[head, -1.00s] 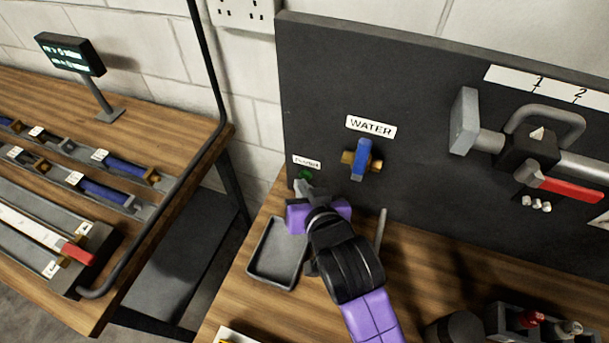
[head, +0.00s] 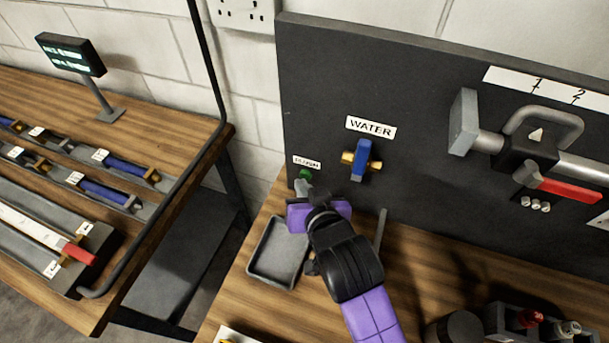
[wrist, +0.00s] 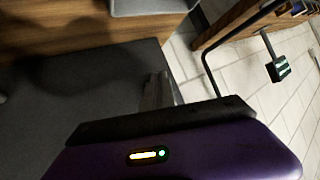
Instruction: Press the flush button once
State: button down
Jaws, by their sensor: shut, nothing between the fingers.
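The green flush button (head: 305,174) sits low on the left part of the dark panel, under a small white label (head: 307,163) too blurred to read surely. My gripper (head: 302,186) is shut and empty, its fingertips right at the button and covering its lower part. I cannot tell whether they touch it or press it in. In the wrist view my shut fingers (wrist: 160,90) point along the dark panel (wrist: 90,95), and the button is hidden.
A blue-handled valve (head: 361,160) under a WATER label is just right of my gripper. A grey tray (head: 279,252) lies on the bench below. A clamp with a red handle (head: 570,190) is farther right. A lower-right rack (head: 497,322) holds bottles.

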jog(key=shift+s+a, duration=0.2)
jog(key=shift+s, duration=0.4)
jog(key=shift+s+a+p, duration=0.2)
jog(key=shift+s+a, duration=0.1)
jog(key=shift+s, duration=0.5)
jog(key=shift+s+a+p, duration=0.2)
jog(key=shift+s+a, duration=0.05)
jog(key=shift+s, duration=0.55)
jog(key=shift+s+a+p, duration=0.2)
jog(key=shift+s+a, duration=0.1)
jog(key=shift+s, duration=0.5)
